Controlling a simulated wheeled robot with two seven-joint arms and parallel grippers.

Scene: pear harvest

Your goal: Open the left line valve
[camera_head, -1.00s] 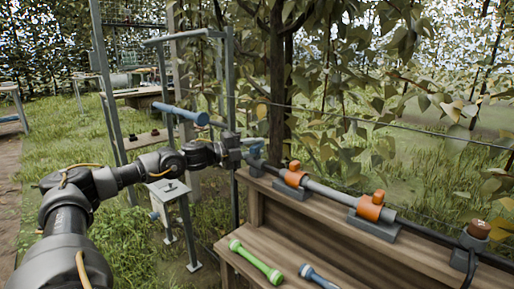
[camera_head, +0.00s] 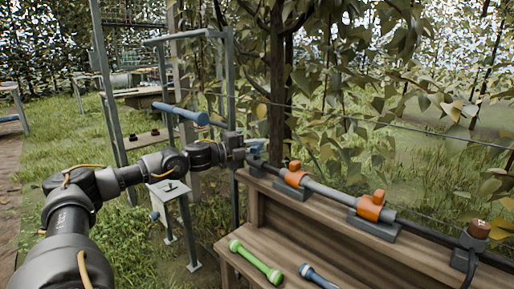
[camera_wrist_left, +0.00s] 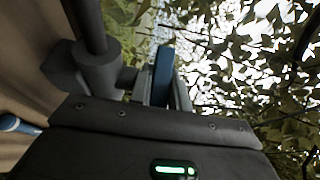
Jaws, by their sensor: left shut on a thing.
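The left line valve is at the left end of the dark pipe, on the upper shelf of the wooden bench. Its blue handle (camera_head: 256,144) is partly hidden by my left gripper (camera_head: 248,147), which is shut on it. In the left wrist view the blue handle (camera_wrist_left: 162,76) stands between the two fingers, close beside the grey valve body (camera_wrist_left: 98,68). How far the handle is turned is hard to tell. My right gripper is in neither view.
Two orange fittings (camera_head: 295,176) (camera_head: 371,207) sit along the pipe to the right, with a brown-capped post (camera_head: 479,229) beyond. A green tube (camera_head: 256,262) and a blue tube (camera_head: 318,277) lie on the lower shelf. A metal frame with a blue bar (camera_head: 181,113) stands behind my left arm.

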